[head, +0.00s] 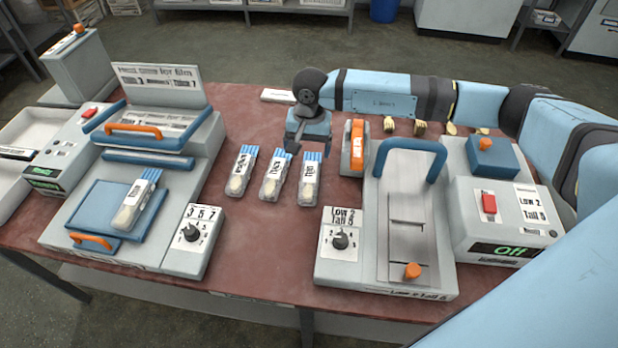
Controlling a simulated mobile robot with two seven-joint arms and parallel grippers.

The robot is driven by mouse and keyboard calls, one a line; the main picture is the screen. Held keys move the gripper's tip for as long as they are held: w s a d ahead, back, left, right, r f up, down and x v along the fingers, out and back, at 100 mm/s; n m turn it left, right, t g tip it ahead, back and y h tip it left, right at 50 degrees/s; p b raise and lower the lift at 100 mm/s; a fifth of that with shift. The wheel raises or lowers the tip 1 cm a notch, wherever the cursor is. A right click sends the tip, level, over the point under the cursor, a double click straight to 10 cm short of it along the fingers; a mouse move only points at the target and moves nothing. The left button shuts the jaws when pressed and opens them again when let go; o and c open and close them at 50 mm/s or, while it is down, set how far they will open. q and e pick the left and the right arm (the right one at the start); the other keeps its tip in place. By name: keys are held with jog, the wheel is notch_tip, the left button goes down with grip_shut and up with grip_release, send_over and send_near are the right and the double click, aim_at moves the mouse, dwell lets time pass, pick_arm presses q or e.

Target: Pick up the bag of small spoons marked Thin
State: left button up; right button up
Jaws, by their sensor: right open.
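Three clear bags of small spoons with blue tops and white labels lie side by side on the red-brown table: a left bag (241,172), a middle bag (274,175) and a right bag (309,180). The right bag's label looks like Thin, but the print is too small to be sure. A fourth similar bag (134,204) lies on the blue plate of the left machine. My right gripper (304,147) is open, pointing down near the far end of the right bag, with no bag in it. My left gripper is not in view.
The left press (150,160) and the right machine (407,220), with its blue handle (410,148), flank the bags. An orange-topped block (354,150) stands close right of the gripper. Several wooden spoon pieces (420,128) lie behind. The table (262,240) is clear in front.

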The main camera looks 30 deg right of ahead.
jog(key=d+f, duration=0.1)
jog(key=d, duration=0.1)
send_over(309, 178)
jog(key=shift+h, duration=0.3)
jog(key=f, duration=0.4)
jog(key=f+p, duration=0.1)
jog(key=f, duration=0.1)
jog(key=shift+s+d+f, duration=0.2)
jog(key=shift+s+f, duration=0.1)
jog(key=shift+f, duration=0.05)
jog(key=shift+w+a+f+p, duration=0.15)
jog(key=shift+f+p, duration=0.1)
jog(key=shift+f, duration=1.15)
jog(key=shift+w+f+p, duration=0.1)
jog(key=shift+f+p, duration=0.15)
jog(key=shift+f, duration=1.1)
jog(key=shift+c, duration=0.2)
jog(key=c, duration=1)
